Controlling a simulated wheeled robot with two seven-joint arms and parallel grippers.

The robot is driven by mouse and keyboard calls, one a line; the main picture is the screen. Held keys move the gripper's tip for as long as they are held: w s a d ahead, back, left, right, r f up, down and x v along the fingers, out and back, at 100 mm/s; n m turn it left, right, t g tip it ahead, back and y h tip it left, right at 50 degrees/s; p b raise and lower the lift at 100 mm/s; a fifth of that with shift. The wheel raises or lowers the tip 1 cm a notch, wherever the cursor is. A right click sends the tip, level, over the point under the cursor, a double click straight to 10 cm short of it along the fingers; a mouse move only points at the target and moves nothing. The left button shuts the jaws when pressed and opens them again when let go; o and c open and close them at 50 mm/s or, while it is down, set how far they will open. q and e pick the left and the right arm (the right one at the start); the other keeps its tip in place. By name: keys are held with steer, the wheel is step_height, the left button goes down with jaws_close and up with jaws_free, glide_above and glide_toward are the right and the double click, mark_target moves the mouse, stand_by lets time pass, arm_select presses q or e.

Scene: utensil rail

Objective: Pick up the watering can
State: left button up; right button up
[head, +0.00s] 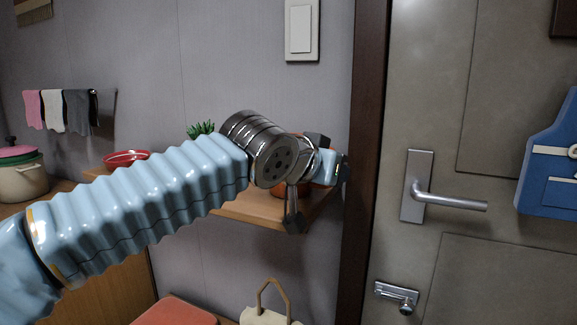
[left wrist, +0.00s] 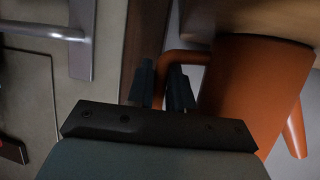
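The orange watering can (head: 283,190) is on the small wooden shelf (head: 250,207) in the head view, mostly hidden behind my left arm and hand. In the left wrist view its orange body (left wrist: 247,85) fills the right side, with the spout at far right and the handle (left wrist: 185,56) looping toward my fingers. My left gripper (left wrist: 161,90) has its two dark fingers close together, one on each side of the handle, and looks shut on it. In the head view my left gripper (head: 310,180) is at the shelf's right end. My right gripper is not in view.
A grey door (head: 430,120) with a lever handle (head: 450,201) stands right of the shelf, beyond a dark frame. A green plant (head: 202,128) shows behind my arm. A red dish (head: 127,158) and a pot (head: 20,175) are at left. A bag-like item (head: 268,315) is below.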

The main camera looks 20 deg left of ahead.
arm_select(q)
jaws_close()
steer(key=shift+r, duration=0.1)
